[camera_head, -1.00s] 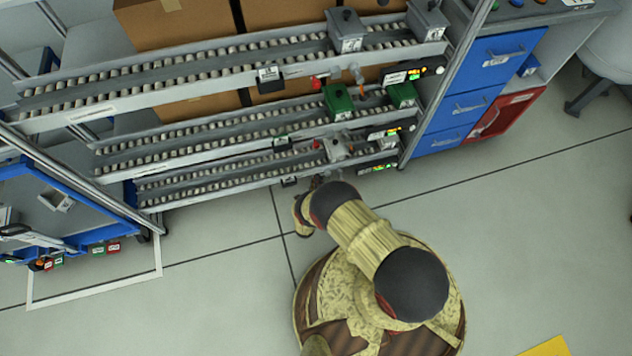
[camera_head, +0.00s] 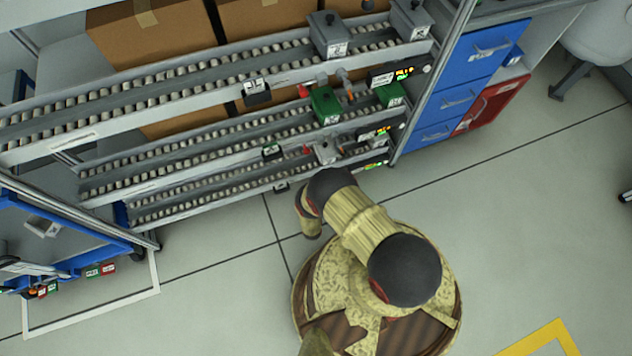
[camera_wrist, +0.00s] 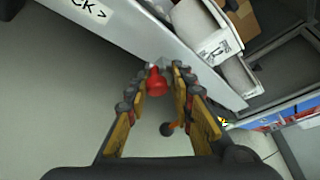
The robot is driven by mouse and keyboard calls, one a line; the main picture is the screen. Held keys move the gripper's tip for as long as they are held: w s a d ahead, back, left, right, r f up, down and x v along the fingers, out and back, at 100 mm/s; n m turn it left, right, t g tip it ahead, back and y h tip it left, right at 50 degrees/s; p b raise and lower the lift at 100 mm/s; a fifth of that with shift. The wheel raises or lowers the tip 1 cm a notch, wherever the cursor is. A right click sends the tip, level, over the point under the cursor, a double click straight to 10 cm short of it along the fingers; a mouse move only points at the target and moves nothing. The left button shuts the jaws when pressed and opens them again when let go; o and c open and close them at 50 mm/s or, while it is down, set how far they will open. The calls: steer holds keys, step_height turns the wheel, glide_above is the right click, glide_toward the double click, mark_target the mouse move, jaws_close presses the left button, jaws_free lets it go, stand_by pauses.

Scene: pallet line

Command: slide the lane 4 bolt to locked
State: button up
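In the wrist view my gripper (camera_wrist: 159,74) is open, its two fingers on either side of a red knob (camera_wrist: 157,82) on the front of a grey rail (camera_wrist: 150,42). I cannot tell whether the fingers touch the knob. Part of a label ending in "CK >" (camera_wrist: 88,8) shows on the rail. I cannot read the lane number or tell the bolt's position. In the head view my gripper is hidden behind my arm.
The roller rack (camera_head: 150,150) holds grey bins (camera_head: 328,33) and green bins (camera_head: 325,104); lit lane displays (camera_head: 398,74) are at its right end. Blue drawers (camera_head: 480,50) stand right of it, a blue-edged cart (camera_head: 60,225) left.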

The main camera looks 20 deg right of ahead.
steer(key=o, duration=0.4)
steer(key=shift+d, duration=0.1)
steer(key=shift+s, duration=0.1)
steer(key=v, duration=1.2)
steer(key=shift+f, duration=0.1)
